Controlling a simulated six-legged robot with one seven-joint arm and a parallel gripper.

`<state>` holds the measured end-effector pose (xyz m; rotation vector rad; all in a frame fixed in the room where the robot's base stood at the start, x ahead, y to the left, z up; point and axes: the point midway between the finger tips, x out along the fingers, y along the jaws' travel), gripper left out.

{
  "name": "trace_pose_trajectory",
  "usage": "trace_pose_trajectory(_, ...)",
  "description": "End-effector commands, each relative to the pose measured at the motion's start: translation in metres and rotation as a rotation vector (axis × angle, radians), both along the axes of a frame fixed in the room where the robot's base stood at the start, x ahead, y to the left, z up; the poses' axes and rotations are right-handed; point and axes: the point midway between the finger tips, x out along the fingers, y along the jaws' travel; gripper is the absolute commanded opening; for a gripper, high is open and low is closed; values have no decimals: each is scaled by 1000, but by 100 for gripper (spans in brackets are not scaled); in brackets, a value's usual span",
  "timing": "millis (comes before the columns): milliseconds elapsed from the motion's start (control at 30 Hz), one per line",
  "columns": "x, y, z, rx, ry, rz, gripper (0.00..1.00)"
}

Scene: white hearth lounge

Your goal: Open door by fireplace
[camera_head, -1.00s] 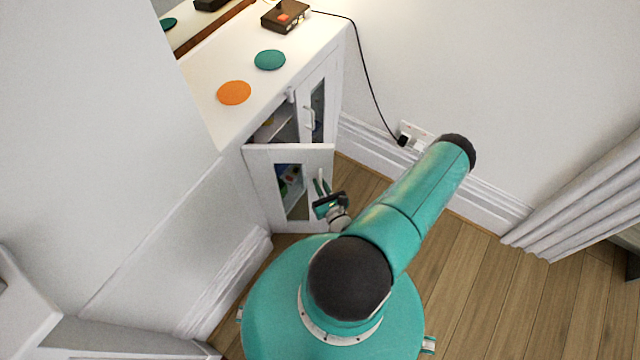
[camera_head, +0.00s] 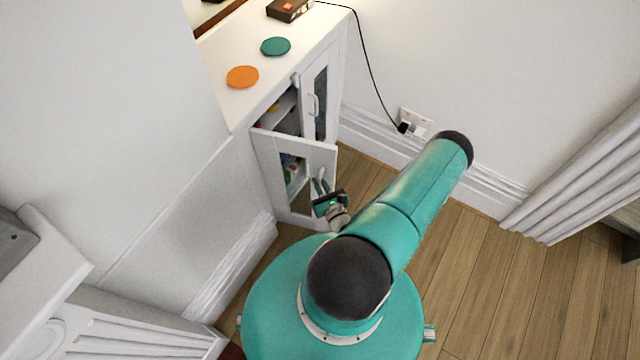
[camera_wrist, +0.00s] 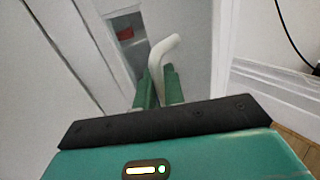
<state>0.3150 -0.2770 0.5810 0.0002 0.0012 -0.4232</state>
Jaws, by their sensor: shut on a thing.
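The white cabinet (camera_head: 240,100) stands against the wall, left of centre in the head view. Its near door (camera_head: 270,165), white with a glass pane, is partly open and swung out from the front. The far door (camera_head: 318,95) looks shut. My gripper (camera_head: 320,186) is at the free edge of the near door. In the wrist view my gripper (camera_wrist: 160,88) has its green fingers shut on the pale bent door handle (camera_wrist: 164,50). The fingertips' exact contact is partly hidden behind the handle.
The white fireplace surround (camera_head: 130,325) is at the lower left, close to my body. An orange disc (camera_head: 242,77), a teal disc (camera_head: 275,46) and a dark box (camera_head: 288,9) lie on the cabinet. A curtain (camera_head: 580,180) hangs right. Wooden floor (camera_head: 480,270) is clear.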

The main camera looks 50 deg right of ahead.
Motion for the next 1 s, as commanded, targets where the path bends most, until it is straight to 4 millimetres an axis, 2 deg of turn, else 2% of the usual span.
trace_pose_trajectory(500, 2, 0, 1, -1, -4, 3, 0)
trace_pose_trajectory(533, 2, 0, 1, -1, -4, 3, 16)
trace_pose_trajectory(600, 2, 0, 1, -1, -4, 3, 27)
trace_pose_trajectory(1000, -1, 1, 1, -1, -2, 2, 27)
